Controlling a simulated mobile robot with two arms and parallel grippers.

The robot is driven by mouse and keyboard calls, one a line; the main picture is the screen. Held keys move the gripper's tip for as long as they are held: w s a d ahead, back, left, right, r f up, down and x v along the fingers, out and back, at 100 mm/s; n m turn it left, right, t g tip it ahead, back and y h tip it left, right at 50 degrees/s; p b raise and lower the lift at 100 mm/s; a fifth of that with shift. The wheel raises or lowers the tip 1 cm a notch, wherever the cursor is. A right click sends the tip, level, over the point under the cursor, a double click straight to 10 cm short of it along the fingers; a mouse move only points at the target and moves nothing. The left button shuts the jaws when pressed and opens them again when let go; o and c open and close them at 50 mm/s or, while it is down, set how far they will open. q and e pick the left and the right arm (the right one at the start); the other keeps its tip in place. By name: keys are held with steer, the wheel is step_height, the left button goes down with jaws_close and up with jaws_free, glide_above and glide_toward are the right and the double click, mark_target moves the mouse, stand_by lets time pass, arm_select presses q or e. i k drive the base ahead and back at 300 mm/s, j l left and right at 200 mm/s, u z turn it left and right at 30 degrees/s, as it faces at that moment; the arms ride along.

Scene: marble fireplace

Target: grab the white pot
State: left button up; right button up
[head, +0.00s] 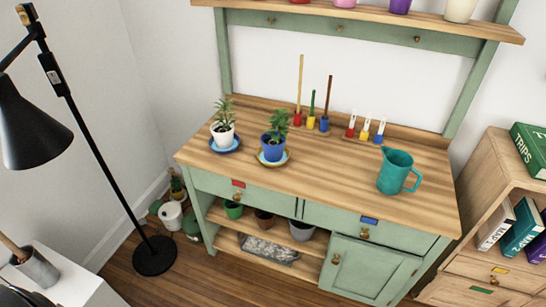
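A white pot (223,136) with a small green plant stands upright on a blue saucer (224,147) at the left of the wooden bench top. Another white or cream pot (461,9) stands on the upper shelf at the top right, its top cut off by the picture edge. A pale pot (301,231) sits on the open shelf under the bench top. Neither of my grippers can be made out in the head view.
A blue pot (272,148) with a plant stands right of the white pot. Tools in coloured holders line the back, and a teal jug (396,172) stands at the right. A black floor lamp (105,150) rises at the left. The front middle of the bench top (330,180) is clear.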

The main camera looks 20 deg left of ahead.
mark_target(223, 131)
steer(key=i, duration=0.3)
steer(key=i+u, duration=0.45)
steer(key=u, duration=0.3)
steer(key=i+u, duration=0.35)
steer(key=k+l, duration=0.05)
steer(key=k, duration=0.1)
